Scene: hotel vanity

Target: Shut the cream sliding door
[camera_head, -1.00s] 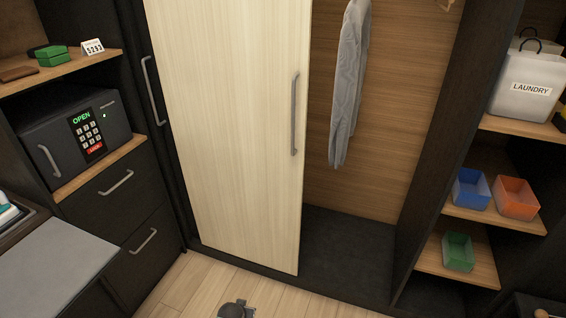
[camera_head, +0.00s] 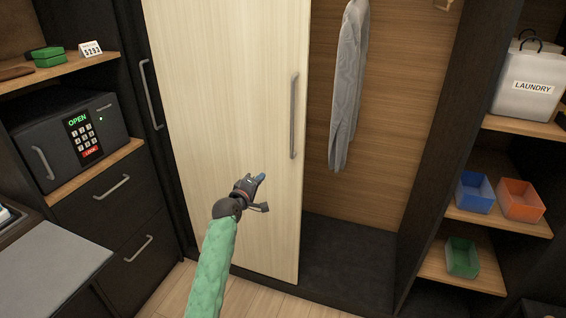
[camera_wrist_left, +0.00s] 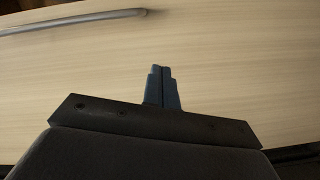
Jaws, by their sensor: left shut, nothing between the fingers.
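The cream sliding door (camera_head: 225,110) covers the left part of the wardrobe; the right part stands open. Its grey vertical bar handle (camera_head: 294,116) is near the door's right edge. My left gripper (camera_head: 262,178) is in front of the door, below and left of the handle, shut and empty. In the left wrist view the shut blue fingertips (camera_wrist_left: 161,72) point at the cream door surface (camera_wrist_left: 230,75), with the handle (camera_wrist_left: 75,22) at the upper left, apart from the fingers. Whether the fingertips touch the door I cannot tell. My right gripper is not in view.
A grey garment (camera_head: 347,85) hangs in the open part. A dark panel behind the door's left has another handle (camera_head: 151,93). A safe (camera_head: 70,135) and drawers stand left. Shelves at right hold a laundry bag (camera_head: 526,85) and blue (camera_head: 474,192), orange and green bins.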

